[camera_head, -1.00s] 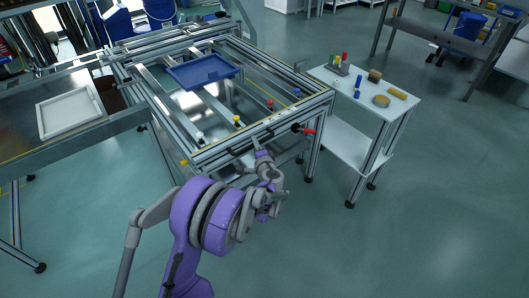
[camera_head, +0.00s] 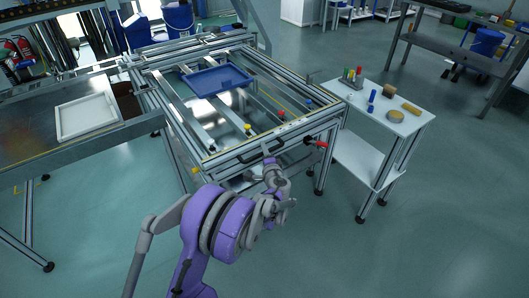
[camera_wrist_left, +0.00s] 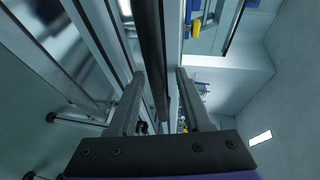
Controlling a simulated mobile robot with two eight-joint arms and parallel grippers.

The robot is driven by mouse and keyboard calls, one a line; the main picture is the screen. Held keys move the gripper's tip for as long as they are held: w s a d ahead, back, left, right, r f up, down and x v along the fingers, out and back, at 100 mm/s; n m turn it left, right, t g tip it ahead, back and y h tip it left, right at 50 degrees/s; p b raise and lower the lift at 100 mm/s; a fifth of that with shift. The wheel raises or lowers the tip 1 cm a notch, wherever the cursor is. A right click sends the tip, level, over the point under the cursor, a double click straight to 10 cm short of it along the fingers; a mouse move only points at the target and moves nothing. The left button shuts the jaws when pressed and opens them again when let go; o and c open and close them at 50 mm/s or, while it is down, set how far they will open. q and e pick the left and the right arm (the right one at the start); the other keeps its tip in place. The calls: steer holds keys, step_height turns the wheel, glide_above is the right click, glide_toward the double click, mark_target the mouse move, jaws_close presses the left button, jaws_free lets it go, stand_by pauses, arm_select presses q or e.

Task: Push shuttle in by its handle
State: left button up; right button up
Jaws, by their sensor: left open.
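The handle (camera_head: 261,151) is a dark bar on the front rail of the metal panel fixture (camera_head: 232,160). My left gripper (camera_head: 271,166) is at this front side, close to the handle. In the left wrist view the gripper (camera_wrist_left: 160,76) is open, its two fingers apart. A long dark bar (camera_wrist_left: 152,45), apparently the handle, runs between the fingers there, nearer the left one; I cannot tell whether it touches. I cannot clearly tell which part of the fixture is the shuttle. My right gripper is not in view.
A blue tray (camera_head: 217,80) lies on the fixture's rails. A red knob (camera_head: 321,144) sticks out at the front right corner. A white side table (camera_head: 405,122) with small parts stands to the right. A bench with a white frame (camera_head: 88,117) is at left. The floor in front is clear.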

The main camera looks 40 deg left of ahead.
arm_select(q)
steer(key=shift+s+d, duration=0.1)
steer(key=p+v, duration=0.1)
steer(key=v, duration=0.9)
steer(key=shift+s+d+p, duration=0.2)
steer(key=shift+p, duration=0.2)
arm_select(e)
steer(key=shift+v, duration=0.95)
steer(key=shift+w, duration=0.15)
arm_select(q)
steer(key=s+d+n+g+h, duration=0.35)
steer(key=s+d+h, duration=0.4)
steer(key=s, duration=0.85)
steer(key=s+d+n+g+h, duration=0.35)
steer(key=s+d, duration=0.75)
steer(key=s, duration=0.5)
step_height(320, 180, up, 25)
steer(key=w+t+p, duration=0.1)
steer(key=p, duration=2)
steer(key=shift+w+d+n+t+h, duration=0.25)
steer(key=shift+w+n+t+h, duration=0.05)
steer(key=shift+w, duration=0.1)
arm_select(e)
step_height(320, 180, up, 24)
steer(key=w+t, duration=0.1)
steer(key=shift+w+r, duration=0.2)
